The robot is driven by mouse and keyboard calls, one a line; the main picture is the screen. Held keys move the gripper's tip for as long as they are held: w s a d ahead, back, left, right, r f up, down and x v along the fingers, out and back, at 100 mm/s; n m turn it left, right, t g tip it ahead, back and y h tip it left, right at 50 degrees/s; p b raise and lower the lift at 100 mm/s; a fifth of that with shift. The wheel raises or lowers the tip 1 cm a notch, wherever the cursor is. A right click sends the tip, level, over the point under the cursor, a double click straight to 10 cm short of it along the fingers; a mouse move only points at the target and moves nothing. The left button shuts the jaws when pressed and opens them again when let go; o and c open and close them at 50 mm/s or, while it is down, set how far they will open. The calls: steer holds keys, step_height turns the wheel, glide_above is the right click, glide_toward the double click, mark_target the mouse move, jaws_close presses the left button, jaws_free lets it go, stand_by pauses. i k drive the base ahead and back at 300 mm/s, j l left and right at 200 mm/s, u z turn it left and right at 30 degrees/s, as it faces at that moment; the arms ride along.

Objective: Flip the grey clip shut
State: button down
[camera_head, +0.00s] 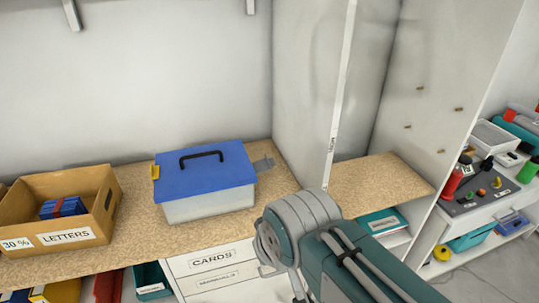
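A box (208,203) with a translucent whitish body and a blue lid (205,174) stands on the speckled tan shelf. The lid lies on the box and has a black handle (201,156). The grey clip (264,164) sticks outward from the right side of the lid, swung away from the box wall. A yellow clip (155,172) is at the lid's left edge. My arm, grey and teal, reaches in from the lower right in front of the shelf. My gripper does not show; the arm's far end is hidden or below the picture.
A cardboard box (96,189) labelled LETTERS stands left of the lidded box. White drawers (211,262), one labelled CARDS, are below the shelf (262,205). An upright partition (318,90) rises to the right. Bare shelf lies right of the grey clip, before the partition.

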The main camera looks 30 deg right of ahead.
mark_target(264, 165)
steer(key=k+l, duration=0.1)
steer(key=l, duration=0.3)
steer(key=k+l+u, duration=0.1)
steer(key=l, duration=0.3)
steer(key=k+l+u, duration=0.1)
steer(key=l, duration=0.3)
steer(key=k, duration=0.45)
steer(key=z, duration=0.95)
steer(key=i+j, duration=0.2)
steer(key=i, duration=0.3)
